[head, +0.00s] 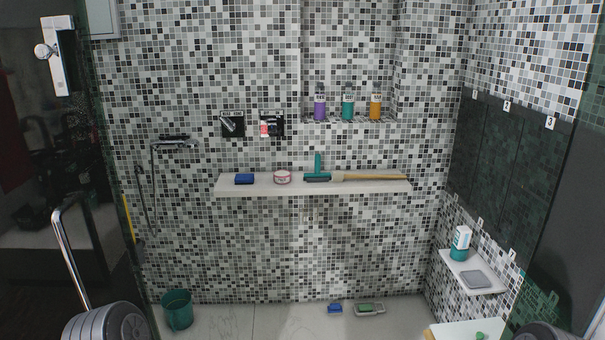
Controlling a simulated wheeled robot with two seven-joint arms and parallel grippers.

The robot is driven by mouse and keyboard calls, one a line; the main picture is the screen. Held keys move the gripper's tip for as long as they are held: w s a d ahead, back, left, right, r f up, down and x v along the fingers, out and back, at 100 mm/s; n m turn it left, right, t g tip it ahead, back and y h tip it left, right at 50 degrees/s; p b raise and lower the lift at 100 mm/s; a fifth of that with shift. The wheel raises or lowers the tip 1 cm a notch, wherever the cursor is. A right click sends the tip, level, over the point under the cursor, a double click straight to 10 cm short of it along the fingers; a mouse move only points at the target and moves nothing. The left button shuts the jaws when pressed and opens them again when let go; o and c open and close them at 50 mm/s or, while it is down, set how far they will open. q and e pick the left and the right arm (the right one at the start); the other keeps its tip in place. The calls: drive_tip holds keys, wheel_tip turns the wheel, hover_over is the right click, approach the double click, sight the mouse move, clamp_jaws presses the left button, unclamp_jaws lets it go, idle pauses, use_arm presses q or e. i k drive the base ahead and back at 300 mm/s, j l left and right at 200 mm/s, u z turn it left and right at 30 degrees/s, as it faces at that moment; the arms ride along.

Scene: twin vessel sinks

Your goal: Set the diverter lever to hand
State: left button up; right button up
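Two dark control plates are on the mosaic wall left of centre. The left plate (233,124) carries a silver lever (228,123) that looks tilted. The right plate (272,124) carries a dark handle with a small red and white marking (265,128) at its left. Labels are too small to read, so I cannot tell which control is the diverter or its setting. A hand shower on a hose (153,185) hangs at the left. Neither of my grippers is in view; only rounded grey parts, probably mine, show at the lower corners.
Below the plates a white ledge (230,187) holds a blue sponge (244,179), a round tub (282,177), a teal squeegee (317,170) and a wooden-handled brush (370,177). Bottles stand in a niche (347,118). A green bucket (177,309) is on the floor.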

sight(232, 129)
drive_tip(key=i+u, duration=0.2)
drive_tip(key=i, duration=0.8)
drive_tip(key=i+l+u, duration=0.15)
drive_tip(key=i, duration=0.8)
